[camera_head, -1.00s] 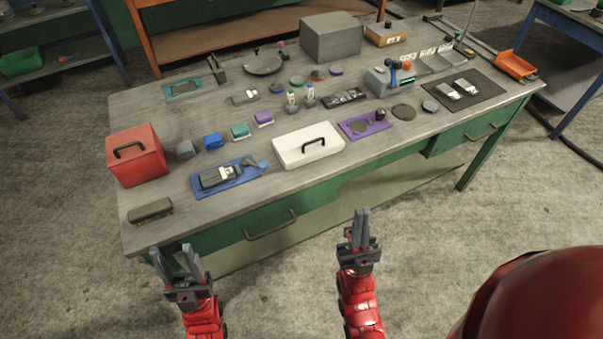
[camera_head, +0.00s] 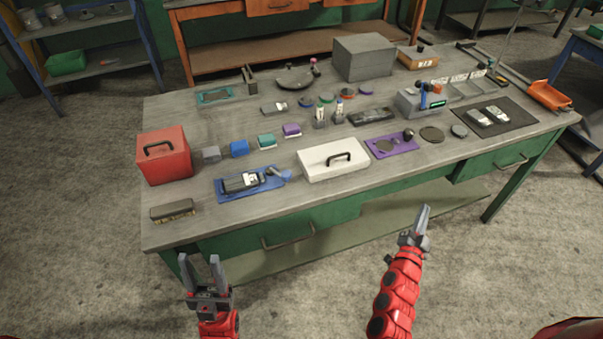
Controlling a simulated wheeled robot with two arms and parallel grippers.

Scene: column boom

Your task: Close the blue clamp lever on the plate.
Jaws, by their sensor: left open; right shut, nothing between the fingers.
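The blue plate (camera_head: 224,192) lies near the front edge of the workbench, left of the middle. A dark grey clamp body with a pale part (camera_head: 242,181) sits on it. The blue lever (camera_head: 284,174) shows at the plate's right end, angled to the right; its exact tilt is too small to tell. My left gripper (camera_head: 201,260) is open and empty, in front of the bench and below the plate in the picture. My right gripper (camera_head: 424,209) is shut and empty, in front of the bench, to the right of the plate. Neither touches anything.
A white box with a black handle (camera_head: 318,172) stands right of the blue plate. A red box (camera_head: 170,169) and a brush-like block (camera_head: 172,210) are to the left. Small grey, blue (camera_head: 239,149), teal and purple blocks stand behind. A purple plate (camera_head: 405,148) lies farther right.

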